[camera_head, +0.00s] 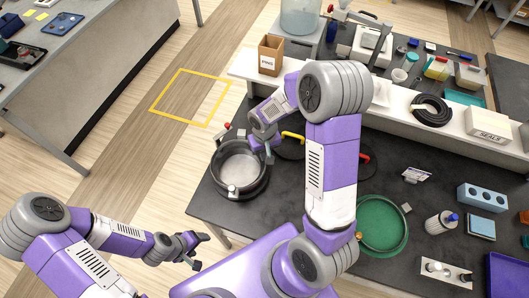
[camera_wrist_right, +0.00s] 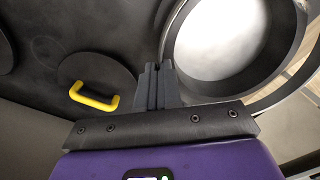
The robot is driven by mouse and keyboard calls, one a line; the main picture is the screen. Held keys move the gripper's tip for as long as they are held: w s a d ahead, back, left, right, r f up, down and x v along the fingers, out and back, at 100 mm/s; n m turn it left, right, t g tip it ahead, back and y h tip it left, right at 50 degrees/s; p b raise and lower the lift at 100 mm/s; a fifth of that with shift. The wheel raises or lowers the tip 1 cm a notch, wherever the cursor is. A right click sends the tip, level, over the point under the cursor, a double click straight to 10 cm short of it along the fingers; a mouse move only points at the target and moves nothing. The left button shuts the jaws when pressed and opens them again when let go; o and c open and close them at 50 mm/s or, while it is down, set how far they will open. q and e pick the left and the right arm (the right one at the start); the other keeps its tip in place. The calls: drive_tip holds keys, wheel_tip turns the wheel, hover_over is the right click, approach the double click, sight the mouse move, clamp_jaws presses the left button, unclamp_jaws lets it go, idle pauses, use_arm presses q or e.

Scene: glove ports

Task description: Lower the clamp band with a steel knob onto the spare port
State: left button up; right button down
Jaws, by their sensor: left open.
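The clamp band (camera_head: 218,160) is a dark grey ring at the spare port (camera_head: 262,190), the round dark collar on the bench left of centre; the band also fills the upper right of the wrist view (camera_wrist_right: 289,66). My right gripper (camera_head: 268,146) is at the band's right side. In the wrist view its fingers (camera_wrist_right: 156,84) are close together at the band's edge, shut on it. I cannot tell whether the band touches the port. My left gripper (camera_head: 200,250) is open and empty, off the bench at lower left.
A black disc with a yellow handle (camera_head: 293,136) lies just right of the port, also in the wrist view (camera_wrist_right: 95,97). A shelf with a cable coil (camera_head: 431,108) runs behind.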

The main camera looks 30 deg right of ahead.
drive_tip(key=shift+f+b, duration=0.9)
drive_tip(key=c, duration=1.2)
unclamp_jaws()
drive_tip(key=shift+c, duration=0.2)
wheel_tip(320, 180, up, 8)
drive_tip(key=shift+f, duration=0.15)
drive_tip(key=shift+f, duration=0.1)
